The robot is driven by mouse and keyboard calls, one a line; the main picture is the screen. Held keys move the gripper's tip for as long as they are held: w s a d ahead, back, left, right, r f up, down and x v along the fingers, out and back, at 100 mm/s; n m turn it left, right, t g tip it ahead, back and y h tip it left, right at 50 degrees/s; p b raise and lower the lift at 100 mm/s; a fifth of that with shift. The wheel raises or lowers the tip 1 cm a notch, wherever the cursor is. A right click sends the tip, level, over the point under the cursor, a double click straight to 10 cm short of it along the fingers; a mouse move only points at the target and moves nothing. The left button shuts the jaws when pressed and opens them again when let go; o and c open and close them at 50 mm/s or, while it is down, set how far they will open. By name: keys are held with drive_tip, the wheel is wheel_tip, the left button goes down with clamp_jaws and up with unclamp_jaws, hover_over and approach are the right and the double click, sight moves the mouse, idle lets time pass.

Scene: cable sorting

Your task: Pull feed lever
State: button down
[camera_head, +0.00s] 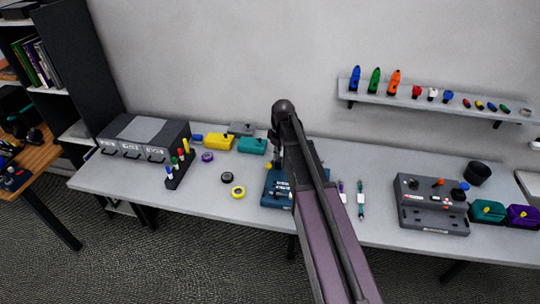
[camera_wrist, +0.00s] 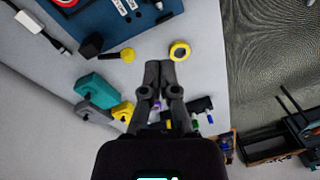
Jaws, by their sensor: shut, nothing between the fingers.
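A blue machine (camera_head: 274,191) stands on the grey table, partly hidden behind my arm; its edge shows at the top of the wrist view (camera_wrist: 97,18). Beside it in the wrist view is a black rod with a yellow knob (camera_wrist: 127,55), seemingly the feed lever. The yellow knob also shows small in the head view (camera_head: 270,166). My gripper (camera_wrist: 160,66) is shut and empty, with its tips below and right of the knob in the wrist view, apart from it in the picture. In the head view my arm hides much of the gripper.
A yellow tape roll (camera_wrist: 179,50) lies right of the knob in the wrist view. Teal (camera_head: 252,146) and yellow (camera_head: 220,142) boxes stand at the back. A grey control box (camera_head: 432,215) stands right. The table front is mostly clear left of the blue machine.

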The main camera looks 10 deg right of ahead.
drive_tip(key=w+d+r+n+p, duration=0.1)
drive_tip(key=w+r+n+p, duration=0.1)
drive_tip(key=w, duration=0.7)
drive_tip(key=shift+w+d+r+n+y+p, duration=0.25)
drive_tip(key=shift+r+n, duration=0.45)
drive_tip(key=shift+n, duration=0.5)
drive_tip(key=shift+f, duration=0.15)
drive_tip(key=f+b, duration=0.4)
drive_tip(key=a+f+b, duration=0.1)
drive_tip(key=f+b, duration=0.4)
drive_tip(key=s+a+f+b, duration=0.1)
drive_tip(key=f+b, duration=0.3)
drive_tip(key=shift+a+f+b, duration=0.1)
drive_tip(key=shift+f+b, duration=0.15)
drive_tip(key=shift+b, duration=0.15)
drive_tip(key=shift+s+f, duration=0.1)
